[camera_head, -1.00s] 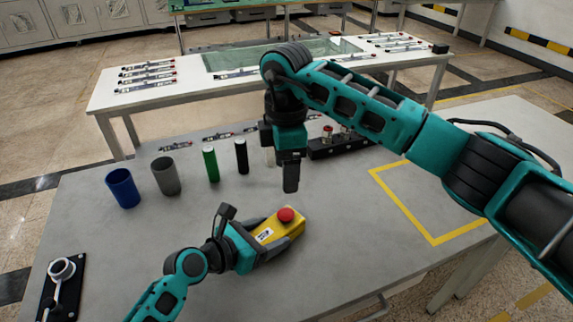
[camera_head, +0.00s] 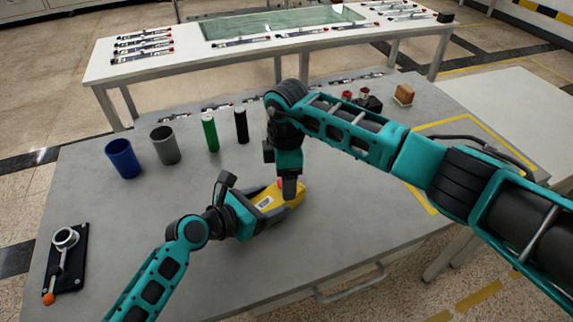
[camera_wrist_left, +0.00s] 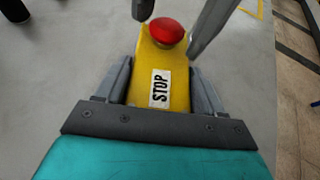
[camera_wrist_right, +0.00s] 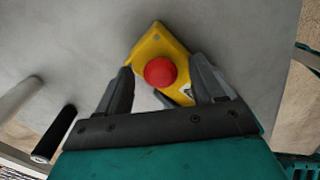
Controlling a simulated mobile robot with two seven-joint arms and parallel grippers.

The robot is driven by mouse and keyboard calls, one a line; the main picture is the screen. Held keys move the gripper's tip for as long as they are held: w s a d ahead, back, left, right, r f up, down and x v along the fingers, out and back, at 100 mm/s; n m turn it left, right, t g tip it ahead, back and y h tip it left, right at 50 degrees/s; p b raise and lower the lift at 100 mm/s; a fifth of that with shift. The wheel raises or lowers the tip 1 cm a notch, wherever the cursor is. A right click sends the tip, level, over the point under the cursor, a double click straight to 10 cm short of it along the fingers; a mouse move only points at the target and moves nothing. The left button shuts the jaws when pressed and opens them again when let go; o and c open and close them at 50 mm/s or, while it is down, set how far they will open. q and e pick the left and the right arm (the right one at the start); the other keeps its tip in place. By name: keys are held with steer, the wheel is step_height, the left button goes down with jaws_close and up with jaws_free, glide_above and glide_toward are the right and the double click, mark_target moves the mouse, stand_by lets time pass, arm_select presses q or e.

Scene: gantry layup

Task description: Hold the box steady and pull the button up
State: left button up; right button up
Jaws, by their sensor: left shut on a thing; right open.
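The yellow box (camera_head: 268,203) with a STOP label lies on the grey table, and it also shows in the left wrist view (camera_wrist_left: 160,85). My left gripper (camera_head: 272,208) is shut on the sides of the box. The red button (camera_wrist_left: 166,31) stands on the far part of the box's top. In the right wrist view the button (camera_wrist_right: 160,71) appears between the fingers of my right gripper (camera_wrist_right: 160,88), which is open with a finger on either side. In the head view my right gripper (camera_head: 289,188) hides most of the button.
A blue cup (camera_head: 123,158), a grey cup (camera_head: 165,145), a green cylinder (camera_head: 209,132) and a black cylinder (camera_head: 241,126) stand behind. A lever device (camera_head: 65,262) is at left. A yellow outline (camera_head: 424,198) marks the table at right.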

steer(key=shift+f, duration=0.1)
steer(key=shift+c, duration=0.4)
steer(key=c, duration=1)
steer(key=shift+o, duration=0.2)
steer(key=shift+r, duration=0.25)
steer(key=o, duration=1.1)
step_height(320, 180, up, 12)
